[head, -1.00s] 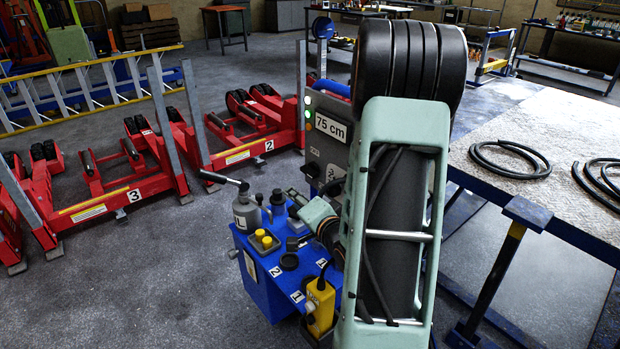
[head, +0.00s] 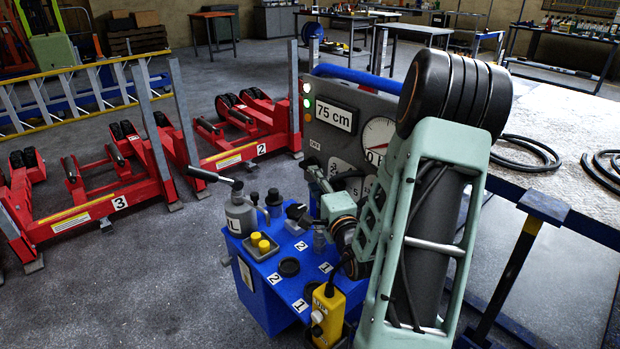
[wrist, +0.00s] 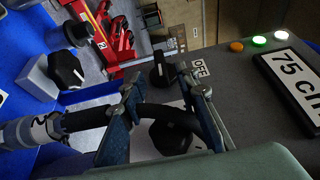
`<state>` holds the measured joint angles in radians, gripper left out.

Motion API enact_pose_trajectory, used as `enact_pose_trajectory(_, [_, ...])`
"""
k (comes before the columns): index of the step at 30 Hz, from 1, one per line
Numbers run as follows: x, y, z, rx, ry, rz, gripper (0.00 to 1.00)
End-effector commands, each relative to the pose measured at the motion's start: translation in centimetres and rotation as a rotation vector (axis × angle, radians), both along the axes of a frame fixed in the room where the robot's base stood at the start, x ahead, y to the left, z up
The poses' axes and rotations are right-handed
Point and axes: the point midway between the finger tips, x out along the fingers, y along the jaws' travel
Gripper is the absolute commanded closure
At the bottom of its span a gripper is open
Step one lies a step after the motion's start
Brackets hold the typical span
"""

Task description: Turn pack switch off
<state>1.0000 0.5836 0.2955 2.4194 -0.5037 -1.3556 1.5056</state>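The pack switch appears to be the black rotary knob (wrist: 163,70) beside the OFF label (wrist: 201,69) on the grey panel (wrist: 228,80). In the head view the OFF label (head: 314,145) shows, but I cannot make out the knob clearly near my fingers. My gripper (wrist: 158,82) is open, its two fingers apart, with the knob just beyond and between the tips. I see no clear contact. A black curved bar or hose (wrist: 150,108) crosses between the fingers; whether they touch it I cannot tell. My gripper (head: 318,180) is in front of the panel in the head view.
The panel has lit white and green lamps (head: 306,95), a 75 cm display (head: 334,112) and a round gauge (head: 378,135). Red jacks (head: 110,190) stand left.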

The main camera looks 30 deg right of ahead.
Motion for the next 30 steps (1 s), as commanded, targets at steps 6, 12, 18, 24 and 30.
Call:
enact_pose_trajectory(6, [3.4, -0.8, 0.0, 0.0, -0.001, 0.001, 0.71])
enact_pose_trajectory(12, [4.5, -1.2, 0.0, 0.0, 0.0, 0.0, 0.71])
enact_pose_trajectory(18, [4.5, -1.2, 0.0, 0.001, 0.002, 0.0, 0.71])
enact_pose_trajectory(24, [4.5, -1.2, 0.0, 0.0, 0.001, 0.0, 0.86])
enact_pose_trajectory(30, [4.5, -1.2, 0.0, 0.0, 0.001, 0.0, 1.0])
